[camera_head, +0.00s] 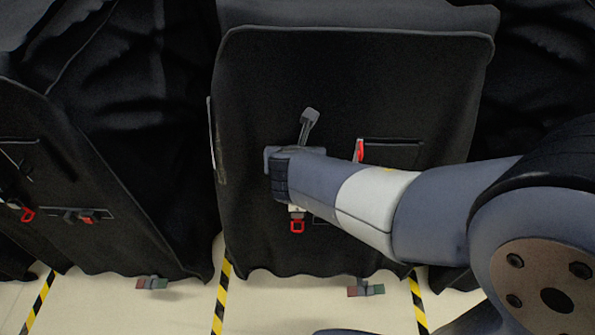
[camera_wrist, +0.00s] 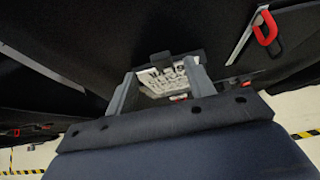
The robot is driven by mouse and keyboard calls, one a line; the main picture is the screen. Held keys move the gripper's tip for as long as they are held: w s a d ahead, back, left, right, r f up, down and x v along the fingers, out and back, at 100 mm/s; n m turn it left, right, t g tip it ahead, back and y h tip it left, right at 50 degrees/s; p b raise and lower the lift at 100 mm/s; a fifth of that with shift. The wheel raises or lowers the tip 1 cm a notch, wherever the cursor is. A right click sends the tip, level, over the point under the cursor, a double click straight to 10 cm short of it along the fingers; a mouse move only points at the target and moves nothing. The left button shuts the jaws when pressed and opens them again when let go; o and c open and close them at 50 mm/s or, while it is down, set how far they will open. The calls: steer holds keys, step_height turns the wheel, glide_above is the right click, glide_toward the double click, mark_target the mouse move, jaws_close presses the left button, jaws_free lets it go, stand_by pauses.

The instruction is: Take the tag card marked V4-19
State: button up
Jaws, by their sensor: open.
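A white tag card (camera_wrist: 168,80) with dark printing shows in the wrist view, in a dark holder on the black cover. Its top line seems to end in 19; the rest is too small to read surely. My gripper (camera_wrist: 161,82) is open, with one grey finger on each side of the card. I cannot tell whether either finger touches it. In the head view my gripper (camera_head: 287,172) is at the middle cart's black cover (camera_head: 350,75), and my wrist hides most of the card.
A red clip (camera_head: 297,226) hangs just below my gripper. Another red piece (camera_head: 360,150) sits by a pocket on the right. The left covered cart (camera_head: 90,190) carries more clips. Yellow-black floor strips (camera_head: 222,295) run between carts.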

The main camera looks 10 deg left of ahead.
steer(key=shift+x, duration=2.85)
steer(key=shift+c, duration=0.3)
steer(key=shift+r, duration=0.1)
jaws_close()
